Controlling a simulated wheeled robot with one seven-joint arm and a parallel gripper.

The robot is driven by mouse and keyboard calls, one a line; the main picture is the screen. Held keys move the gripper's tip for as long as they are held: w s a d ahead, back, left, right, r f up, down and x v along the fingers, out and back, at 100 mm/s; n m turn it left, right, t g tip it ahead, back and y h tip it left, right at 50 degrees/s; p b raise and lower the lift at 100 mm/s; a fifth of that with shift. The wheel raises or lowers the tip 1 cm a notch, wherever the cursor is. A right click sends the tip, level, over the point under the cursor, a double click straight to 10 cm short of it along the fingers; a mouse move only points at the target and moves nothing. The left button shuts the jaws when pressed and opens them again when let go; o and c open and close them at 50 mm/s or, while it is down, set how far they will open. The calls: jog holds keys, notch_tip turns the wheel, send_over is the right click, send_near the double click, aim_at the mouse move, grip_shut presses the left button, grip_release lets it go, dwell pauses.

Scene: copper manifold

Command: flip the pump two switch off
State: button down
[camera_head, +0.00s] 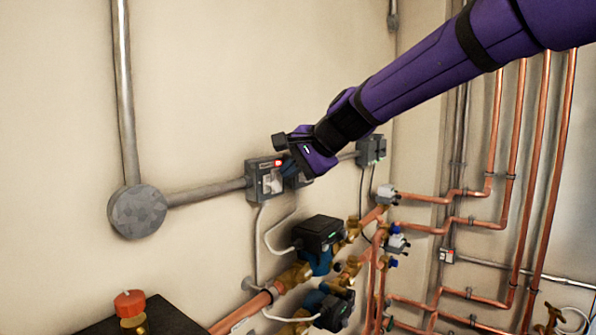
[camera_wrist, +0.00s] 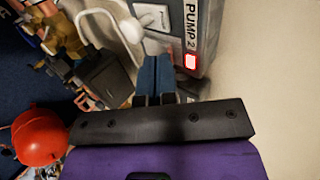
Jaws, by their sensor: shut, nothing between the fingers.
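The pump two switch box (camera_wrist: 204,38) is grey, with a "PUMP 2" label and a lit red lamp (camera_wrist: 191,61) in the wrist view. A pale switch part (camera_wrist: 152,16) shows on its face near the top edge; its position is hard to tell. In the head view, a grey box with a red lamp (camera_head: 254,182) on the wall appears to be the same one. My gripper (camera_wrist: 156,60) is shut and empty, its blue fingers together beside the lamp end of the box. In the head view my gripper (camera_head: 288,166) partly covers the box's right side; contact is unclear.
Another grey box (camera_head: 303,181) is mostly hidden behind my gripper, and a third (camera_head: 371,150) is farther right. Pumps (camera_head: 318,232) and copper pipes (camera_head: 435,198) lie below and right. A red knob (camera_head: 130,303) is at lower left. The wall above is mostly clear.

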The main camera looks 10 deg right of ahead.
jog(key=shift+w+a+r, duration=0.2)
jog(key=shift+w+a, duration=0.15)
jog(key=shift+w, duration=0.1)
jog(key=shift+r, duration=0.1)
jog(key=shift+r, duration=0.7)
